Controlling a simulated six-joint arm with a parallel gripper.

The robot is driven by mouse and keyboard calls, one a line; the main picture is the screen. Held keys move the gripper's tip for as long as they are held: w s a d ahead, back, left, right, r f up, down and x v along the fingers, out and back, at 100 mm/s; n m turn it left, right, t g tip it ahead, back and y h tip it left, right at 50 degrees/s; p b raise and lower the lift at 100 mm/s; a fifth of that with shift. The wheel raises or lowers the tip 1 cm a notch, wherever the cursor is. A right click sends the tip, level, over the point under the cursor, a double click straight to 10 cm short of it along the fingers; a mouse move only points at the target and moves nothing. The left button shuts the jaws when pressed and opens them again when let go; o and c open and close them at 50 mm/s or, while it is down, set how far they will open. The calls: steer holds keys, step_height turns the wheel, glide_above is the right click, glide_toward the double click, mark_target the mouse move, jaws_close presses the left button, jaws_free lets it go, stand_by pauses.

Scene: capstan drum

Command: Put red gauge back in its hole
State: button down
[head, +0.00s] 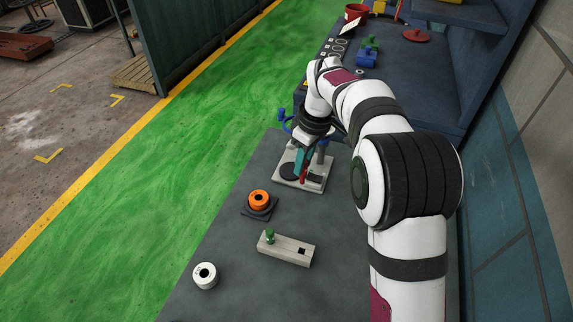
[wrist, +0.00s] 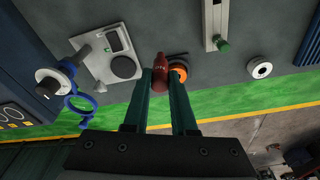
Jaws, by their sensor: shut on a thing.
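My gripper (head: 303,158) is shut on the red gauge (head: 303,175), with the plate of a measuring stand behind it in the head view. In the wrist view the red gauge (wrist: 160,76) is between the teal fingertips (wrist: 166,73). The pale gauge block (head: 285,248) lies on the dark table in front of my gripper. A green gauge (head: 270,236) stands in its left end. A dark square hole (head: 302,251) at its right end looks empty. The wrist view shows part of the block (wrist: 213,22) and the green gauge (wrist: 222,45).
The measuring stand's plate (head: 310,184) lies close to my gripper. An orange ring (head: 258,198) sits on a dark base (head: 260,212). A white ring (head: 204,275) stands at the front left. A blue ring-shaped part (wrist: 80,106) shows in the wrist view. Table space around the block is clear.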

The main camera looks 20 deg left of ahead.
steer(key=s+d+f+n, duration=0.2)
steer(key=s+d+f, duration=0.2)
steer(key=s+f, duration=0.4)
steer(key=shift+s, duration=2)
steer(key=shift+d+f, duration=0.1)
steer(key=shift+f, duration=2.25)
stand_by(0.8)
steer(key=c, duration=0.7)
jaws_free()
steer(key=shift+o, duration=0.2)
steer(key=shift+r, duration=0.1)
